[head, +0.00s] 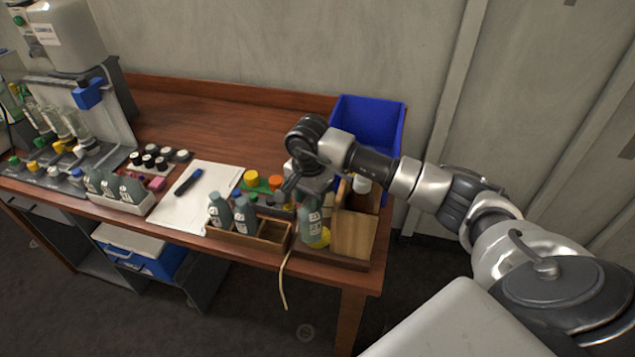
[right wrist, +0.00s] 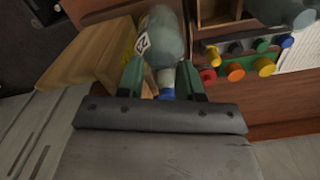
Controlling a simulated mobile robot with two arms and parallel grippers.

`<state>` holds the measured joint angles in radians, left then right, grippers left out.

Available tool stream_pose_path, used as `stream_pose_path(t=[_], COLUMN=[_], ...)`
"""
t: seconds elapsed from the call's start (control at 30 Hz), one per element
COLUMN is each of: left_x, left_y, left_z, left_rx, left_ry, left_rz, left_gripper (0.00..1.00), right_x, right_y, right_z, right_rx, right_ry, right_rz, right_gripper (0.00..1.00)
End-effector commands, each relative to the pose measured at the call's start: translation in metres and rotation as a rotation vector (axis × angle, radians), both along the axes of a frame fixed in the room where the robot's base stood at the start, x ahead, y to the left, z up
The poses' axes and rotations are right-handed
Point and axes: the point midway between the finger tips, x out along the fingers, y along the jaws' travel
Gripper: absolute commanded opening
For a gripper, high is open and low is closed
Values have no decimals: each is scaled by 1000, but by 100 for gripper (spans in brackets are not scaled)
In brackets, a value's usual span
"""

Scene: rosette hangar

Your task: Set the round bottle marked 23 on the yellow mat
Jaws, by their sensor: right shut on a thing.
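A grey-green round bottle (head: 311,222) with a white label stands upright in the head view at the right end of the bench. In the right wrist view the bottle (right wrist: 163,38) shows a label that seems to read 23, and a blue cap between the fingers. My right gripper (right wrist: 160,78) is shut on its neck; in the head view the gripper (head: 308,190) is above the bottle. The yellow mat (head: 324,238) shows as a small patch beside the bottle's base, partly hidden by it. I cannot tell whether the base touches the mat. My left gripper is not in view.
A wooden box (head: 268,240) with similar bottles (head: 218,211) stands left of the held bottle. A wooden block (head: 353,235) is close on the right. Behind are coloured caps (head: 251,178) and a blue bin (head: 368,120). White paper (head: 180,209) lies further left.

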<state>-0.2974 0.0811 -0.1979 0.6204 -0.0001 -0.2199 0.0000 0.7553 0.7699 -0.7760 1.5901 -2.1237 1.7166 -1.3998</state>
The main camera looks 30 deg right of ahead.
Motion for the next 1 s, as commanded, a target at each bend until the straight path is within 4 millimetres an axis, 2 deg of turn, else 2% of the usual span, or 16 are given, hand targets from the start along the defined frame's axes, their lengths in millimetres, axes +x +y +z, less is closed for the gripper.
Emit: stream_pose_path(t=[0.1, 0.3, 0.67, 1.0], left_x=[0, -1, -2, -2], left_y=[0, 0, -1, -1], left_z=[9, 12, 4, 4], left_rx=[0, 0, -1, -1], left_ry=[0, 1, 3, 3], left_rz=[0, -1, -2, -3], left_gripper=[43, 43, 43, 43], right_x=[5, 8, 8, 8], right_y=[-14, -25, -26, -26], right_z=[1, -4, -21, -21], right_rx=[1, 0, 0, 0], right_ry=[0, -2, -3, -4], right_rz=[-107, -194, -196, -195], right_gripper=[19, 19, 19, 19])
